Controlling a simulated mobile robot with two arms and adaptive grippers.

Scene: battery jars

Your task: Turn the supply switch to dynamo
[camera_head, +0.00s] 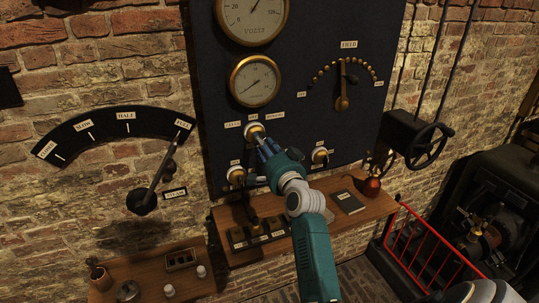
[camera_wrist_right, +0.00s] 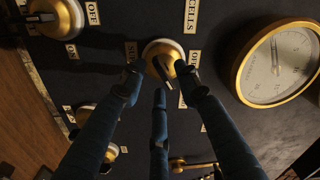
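The supply switch (camera_head: 253,130) is a round brass and white knob on the dark panel. The head view shows small labels around it, with CELLS at its left. In the right wrist view the knob (camera_wrist_right: 163,48) has a dark handle, with CELLS above right and OFF at right. The label below right is mostly hidden by a finger. My right gripper (camera_head: 262,143) is at the switch. Its three fingers, also in the wrist view (camera_wrist_right: 161,83), are spread around the knob's lower side; whether they touch it I cannot tell. My left gripper is not in view.
Two round gauges (camera_head: 255,80) sit above the switch. Two similar knobs, at left (camera_head: 236,176) and right (camera_head: 320,156), sit lower on the panel. The field lever (camera_head: 342,100) is to the right. A wooden shelf (camera_head: 335,222) runs below, with a notebook (camera_head: 348,202).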

